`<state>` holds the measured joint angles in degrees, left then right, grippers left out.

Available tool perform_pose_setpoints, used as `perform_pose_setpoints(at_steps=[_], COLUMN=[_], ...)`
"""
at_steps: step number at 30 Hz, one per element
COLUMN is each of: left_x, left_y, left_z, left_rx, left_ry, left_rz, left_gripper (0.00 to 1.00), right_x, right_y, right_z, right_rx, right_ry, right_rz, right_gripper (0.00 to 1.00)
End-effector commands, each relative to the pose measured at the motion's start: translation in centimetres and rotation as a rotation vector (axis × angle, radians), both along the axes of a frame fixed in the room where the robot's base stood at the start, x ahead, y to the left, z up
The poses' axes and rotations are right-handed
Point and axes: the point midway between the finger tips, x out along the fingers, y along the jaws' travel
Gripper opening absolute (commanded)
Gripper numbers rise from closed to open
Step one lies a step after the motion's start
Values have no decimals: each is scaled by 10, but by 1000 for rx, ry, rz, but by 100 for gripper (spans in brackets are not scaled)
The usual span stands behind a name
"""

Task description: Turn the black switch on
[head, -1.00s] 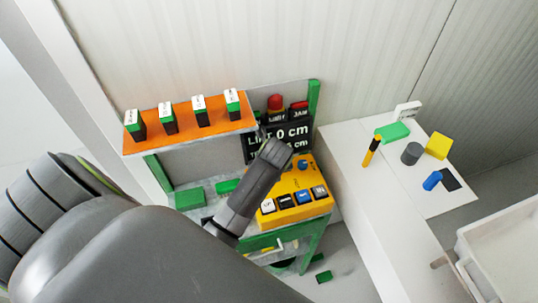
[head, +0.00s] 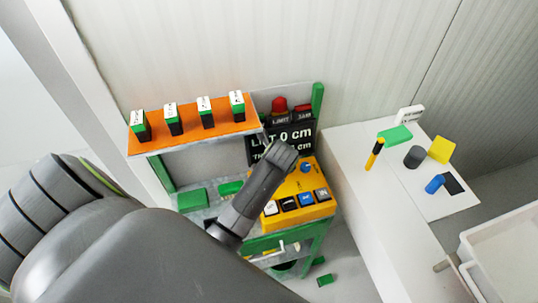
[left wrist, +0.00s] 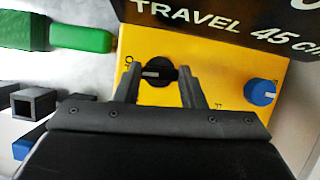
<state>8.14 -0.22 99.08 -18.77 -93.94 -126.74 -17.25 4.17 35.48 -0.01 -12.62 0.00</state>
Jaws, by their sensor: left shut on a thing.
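The black switch (left wrist: 153,74) is a round knob with a white bar on the yellow control box (left wrist: 215,62). The bar lies roughly level in the left wrist view, one end toward a partly hidden label on the left. My left gripper (left wrist: 161,76) has a finger on each side of the knob and is shut on it. In the head view my left arm's dark end (head: 262,182) covers the switch, and the yellow box (head: 318,211) shows beside it. My right gripper is not in view.
A blue knob (left wrist: 260,92) sits right of the switch. The box's front has several small labelled buttons. A black display (head: 295,140) reading 0 cm stands behind, and the left wrist view shows "TRAVEL 45". An orange shelf (head: 190,137) with labelled blocks is left; a white table is right.

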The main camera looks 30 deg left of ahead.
Motion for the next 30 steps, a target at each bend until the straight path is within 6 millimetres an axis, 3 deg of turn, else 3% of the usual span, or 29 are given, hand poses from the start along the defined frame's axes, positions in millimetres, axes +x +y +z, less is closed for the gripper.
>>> perform_pose_setpoints(at_steps=[30], left_x=[6], left_y=[0], left_z=[1], left_rx=[2], left_ry=[-3], left_rz=[842], left_gripper=[14], right_x=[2], right_y=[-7], right_z=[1], right_rx=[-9], right_ry=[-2], right_rz=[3], right_gripper=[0])
